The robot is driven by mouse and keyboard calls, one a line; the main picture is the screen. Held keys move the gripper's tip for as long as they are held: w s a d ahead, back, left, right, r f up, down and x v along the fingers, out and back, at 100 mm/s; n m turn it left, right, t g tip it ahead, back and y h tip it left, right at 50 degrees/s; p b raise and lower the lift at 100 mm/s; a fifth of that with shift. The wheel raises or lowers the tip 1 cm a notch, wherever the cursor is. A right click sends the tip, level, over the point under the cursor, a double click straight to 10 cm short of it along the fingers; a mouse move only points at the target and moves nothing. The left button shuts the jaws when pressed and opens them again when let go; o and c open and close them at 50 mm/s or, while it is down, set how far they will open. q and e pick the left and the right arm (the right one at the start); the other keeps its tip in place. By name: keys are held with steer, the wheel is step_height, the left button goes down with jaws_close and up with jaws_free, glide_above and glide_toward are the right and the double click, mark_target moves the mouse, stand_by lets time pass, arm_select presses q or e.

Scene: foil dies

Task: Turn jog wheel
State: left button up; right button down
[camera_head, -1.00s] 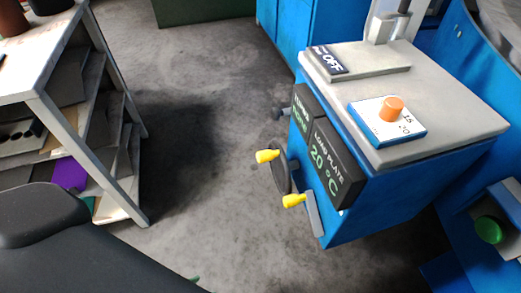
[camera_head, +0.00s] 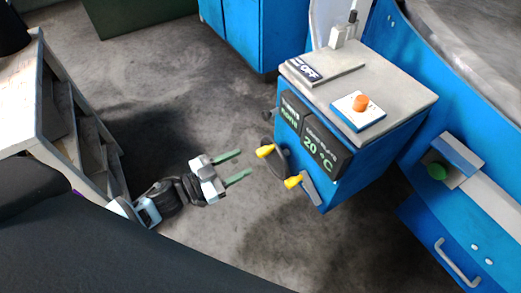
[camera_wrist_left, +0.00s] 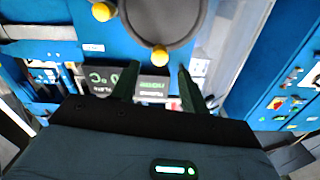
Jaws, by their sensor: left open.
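The jog wheel appears to be the dark disc (camera_head: 281,160) on the side of the blue machine, with a yellow knob (camera_head: 265,151) at its rim. In the left wrist view the disc (camera_wrist_left: 165,15) fills the top middle, and its knob (camera_wrist_left: 160,56) hangs at its lower edge. My left gripper (camera_head: 246,162) is open and empty, with its two green fingers pointing at the wheel. In the left wrist view the knob shows between and just beyond the fingertips (camera_wrist_left: 158,72). The fingers look apart from the knob. My right gripper is not in view.
A second yellow knob (camera_head: 293,182) sits on a grey lever beside the wheel. Dark display panels (camera_head: 320,149), one reading 20 °C, are above. An orange knob (camera_head: 361,103) is on the machine top. A shelf rack (camera_head: 75,125) stands left; the floor between is clear.

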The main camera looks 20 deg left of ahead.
mark_target(258, 155)
arm_select(q)
steer(key=shift+x, duration=3.95)
jaws_close()
